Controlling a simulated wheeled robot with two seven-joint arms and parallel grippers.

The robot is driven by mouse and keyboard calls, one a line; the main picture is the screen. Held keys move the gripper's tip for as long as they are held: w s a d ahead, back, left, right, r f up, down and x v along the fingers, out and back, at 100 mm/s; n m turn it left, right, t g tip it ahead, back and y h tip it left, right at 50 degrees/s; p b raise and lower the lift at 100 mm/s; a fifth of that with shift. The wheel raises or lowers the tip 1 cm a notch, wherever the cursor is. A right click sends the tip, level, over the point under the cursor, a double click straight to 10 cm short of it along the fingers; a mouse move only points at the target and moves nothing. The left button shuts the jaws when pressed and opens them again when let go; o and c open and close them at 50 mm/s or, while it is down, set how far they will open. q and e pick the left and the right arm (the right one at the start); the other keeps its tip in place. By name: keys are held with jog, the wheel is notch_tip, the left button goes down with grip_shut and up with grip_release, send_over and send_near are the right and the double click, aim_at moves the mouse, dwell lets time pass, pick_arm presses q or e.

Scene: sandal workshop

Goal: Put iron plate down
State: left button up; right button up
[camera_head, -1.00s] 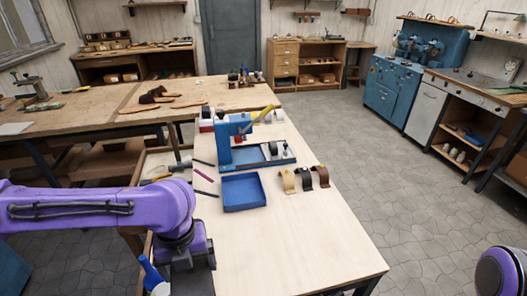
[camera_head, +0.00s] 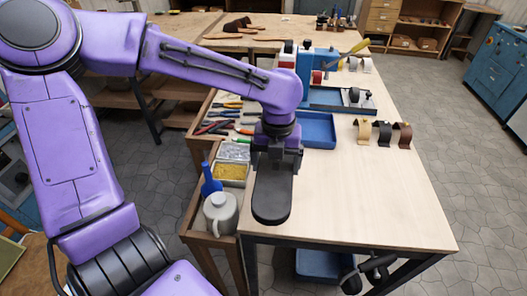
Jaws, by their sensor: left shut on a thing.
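The iron plate (camera_head: 271,200) is a dark, flat, elongated piece with a rounded near end. It is at the near left corner of the pale worktable (camera_head: 370,210). My left gripper (camera_head: 277,160) is shut on its far end, pointing down. The plate covers the tabletop behind it, and I cannot tell whether it touches the surface. My right gripper is not recognisable in the view.
A blue tray (camera_head: 318,131) lies behind the gripper, with a blue press (camera_head: 318,66) beyond. Several curved straps (camera_head: 382,133) stand to the right. A grey jug (camera_head: 220,213) and tool bins are close left. The tabletop's front right is clear.

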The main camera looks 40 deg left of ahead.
aim_at(289, 164)
pick_arm(q)
jog(key=w+f, duration=0.2)
jog(key=w+f+p, duration=0.1)
jog(key=w+f, duration=0.2)
jog(key=shift+w+d+f, duration=0.1)
jog(key=shift+w+d, duration=0.05)
jog(key=shift+w, duration=0.15)
jog(key=shift+d+f, duration=0.1)
jog(key=shift+f, duration=0.45)
notch_tip(289, 164, down, 2)
jog(key=shift+w+f+p, duration=0.1)
jog(key=shift+p, duration=0.45)
jog(key=shift+w+f, duration=0.15)
jog(key=shift+f, duration=0.15)
jog(key=o, duration=1.8)
jog(key=shift+s+f, duration=0.15)
jog(key=shift+s, duration=0.1)
jog(key=shift+c, duration=0.2)
notch_tip(289, 164, up, 12)
jog(key=shift+r+b, duration=0.15)
jog(key=shift+b, duration=0.5)
